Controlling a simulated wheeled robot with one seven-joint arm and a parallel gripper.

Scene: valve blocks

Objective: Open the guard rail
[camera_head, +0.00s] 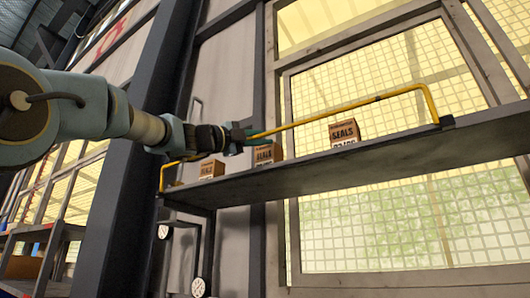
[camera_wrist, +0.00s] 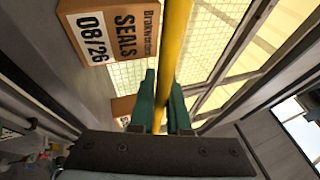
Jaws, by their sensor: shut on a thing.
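The guard rail (camera_head: 345,106) is a yellow bar running along the front of a high grey shelf (camera_head: 340,165). Its right end bends down to a dark bracket at the shelf edge, and its left end bends down near the shelf's left end. My gripper (camera_head: 256,133) reaches in from the left and is shut on the rail left of its middle. In the wrist view the rail (camera_wrist: 175,45) passes between the green fingers of my gripper (camera_wrist: 166,88). The fingers hide part of the rail.
Brown cartons stand on the shelf behind the rail: one marked SEALS (camera_head: 344,131) to the right, another (camera_head: 268,153) close to my gripper, a third (camera_head: 212,169) further left. A dark upright post (camera_head: 150,110) stands behind my arm. Gridded windows (camera_head: 375,75) lie behind the shelf.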

